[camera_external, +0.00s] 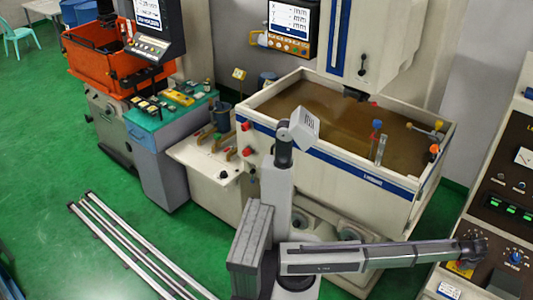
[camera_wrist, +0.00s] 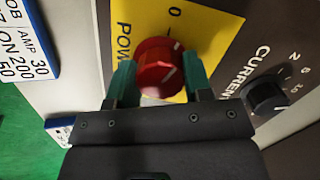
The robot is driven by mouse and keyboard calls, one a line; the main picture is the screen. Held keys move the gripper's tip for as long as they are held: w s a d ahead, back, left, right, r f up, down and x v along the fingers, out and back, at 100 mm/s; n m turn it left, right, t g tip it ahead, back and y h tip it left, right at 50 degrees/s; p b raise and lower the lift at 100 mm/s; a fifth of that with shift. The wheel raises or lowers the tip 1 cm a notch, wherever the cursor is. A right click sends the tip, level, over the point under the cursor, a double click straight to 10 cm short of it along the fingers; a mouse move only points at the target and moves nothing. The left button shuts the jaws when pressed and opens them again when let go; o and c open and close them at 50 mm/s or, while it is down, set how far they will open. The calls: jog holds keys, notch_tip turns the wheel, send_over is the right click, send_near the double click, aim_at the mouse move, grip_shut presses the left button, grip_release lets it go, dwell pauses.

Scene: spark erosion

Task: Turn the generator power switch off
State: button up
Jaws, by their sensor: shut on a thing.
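The generator power switch is a red rotary knob (camera_wrist: 157,65) on a yellow plate (camera_wrist: 207,25) marked "POWER" and "0" in the wrist view. A pale mark shows on the knob's right side; I cannot tell its exact setting. My gripper (camera_wrist: 160,78) has its teal fingers on both sides of the knob, shut on it. In the external view my arm reaches right to the generator cabinet (camera_external: 506,165). The gripper end (camera_external: 480,246) is at the panel's lower left and hides the knob; part of the yellow plate (camera_external: 461,268) shows below it.
A black "CURRENT" knob (camera_wrist: 266,96) sits close to the right of my gripper. A blue knob (camera_external: 516,257) shows on the cabinet. A white label with numbers (camera_wrist: 12,45) is at the left. The machine tank (camera_external: 340,160) stands behind my arm.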

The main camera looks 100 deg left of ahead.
jog(key=shift+s+f+n+h, duration=0.1)
jog(key=shift+n+h, duration=0.05)
jog(key=shift+n, duration=0.95)
jog(key=shift+s+f+n+h, duration=0.1)
jog(key=shift+n+h, duration=0.05)
jog(key=shift+n, duration=0.95)
jog(key=shift+r, duration=0.1)
jog(key=o, duration=0.9)
jog(key=shift+w, duration=0.15)
jog(key=p+v, duration=1)
jog(key=v, duration=0.1)
jog(key=shift+p, duration=0.4)
